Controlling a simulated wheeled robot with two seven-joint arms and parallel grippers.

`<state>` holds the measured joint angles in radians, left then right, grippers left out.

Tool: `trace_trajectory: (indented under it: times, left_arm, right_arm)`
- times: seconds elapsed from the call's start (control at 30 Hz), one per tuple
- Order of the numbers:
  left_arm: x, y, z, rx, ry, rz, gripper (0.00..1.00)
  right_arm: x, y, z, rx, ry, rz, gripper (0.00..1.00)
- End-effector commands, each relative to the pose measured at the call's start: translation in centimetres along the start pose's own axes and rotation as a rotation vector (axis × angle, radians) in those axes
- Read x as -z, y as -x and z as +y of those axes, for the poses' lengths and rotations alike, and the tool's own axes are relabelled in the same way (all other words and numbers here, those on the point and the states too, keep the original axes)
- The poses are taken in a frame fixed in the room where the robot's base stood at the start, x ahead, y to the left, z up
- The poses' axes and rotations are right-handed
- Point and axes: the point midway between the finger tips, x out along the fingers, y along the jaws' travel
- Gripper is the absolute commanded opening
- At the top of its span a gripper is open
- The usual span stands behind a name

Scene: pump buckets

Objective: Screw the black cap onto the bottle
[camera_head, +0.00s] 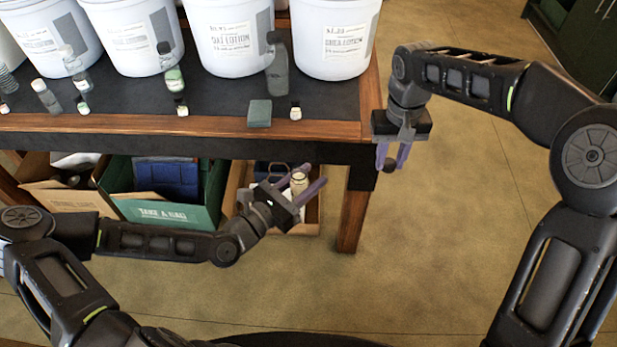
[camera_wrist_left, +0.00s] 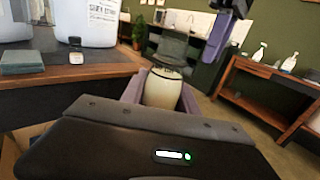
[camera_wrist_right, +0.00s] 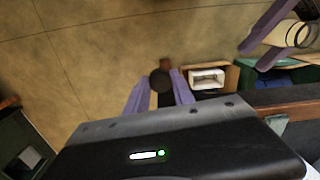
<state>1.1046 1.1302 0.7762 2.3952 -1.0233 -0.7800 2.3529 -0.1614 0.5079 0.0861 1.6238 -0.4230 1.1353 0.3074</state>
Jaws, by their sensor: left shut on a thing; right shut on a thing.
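The bottle (camera_head: 299,184), cream-coloured, is held between the purple fingers of my left gripper (camera_head: 309,178), in front of the table edge. In the left wrist view the bottle (camera_wrist_left: 161,90) stands between the fingers with its neck up and uncapped. My right gripper (camera_head: 393,158) points down and is shut on the round black cap (camera_head: 388,165), to the right of and apart from the bottle. The cap (camera_wrist_right: 160,80) also shows between the fingertips in the right wrist view, where the bottle (camera_wrist_right: 290,34) is at the upper right.
The dark table (camera_head: 215,110) with a wooden edge carries white buckets (camera_head: 338,40), several small bottles and a green block (camera_head: 259,113). Below are a green box (camera_head: 160,210) and cardboard boxes. The floor (camera_head: 440,230) at the right is clear.

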Motion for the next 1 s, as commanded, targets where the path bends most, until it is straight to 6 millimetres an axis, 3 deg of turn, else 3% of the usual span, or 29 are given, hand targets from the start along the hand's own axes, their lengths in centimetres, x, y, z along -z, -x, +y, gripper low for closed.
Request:
trace_trajectory:
  times: [0.23, 0.5, 0.67, 0.73, 1.0]
  left_arm:
    - [0.0, 0.0, 0.0, 0.000, 0.000, -0.001, 0.00]
    - [0.0, 0.0, 0.0, 0.000, 0.000, -0.001, 0.00]
    - [0.0, 0.0, 0.0, 0.000, 0.000, -0.001, 0.00]
    - [0.0, 0.0, 0.0, 0.000, 0.000, -0.001, 0.00]
    - [0.0, 0.0, 0.0, 0.000, 0.000, -0.001, 0.00]
  right_arm:
    - [0.9, 3.3, -9.3, -0.002, 0.165, 0.002, 0.00]
    - [-0.6, 7.2, -18.1, -0.003, 0.319, 0.001, 0.00]
    - [-1.8, 9.2, -20.7, -0.003, 0.363, 0.000, 0.00]
    - [-2.1, 10.1, -20.3, -0.004, 0.356, 0.000, 0.00]
    - [-2.6, 10.1, -19.9, -0.003, 0.361, -0.004, 0.00]
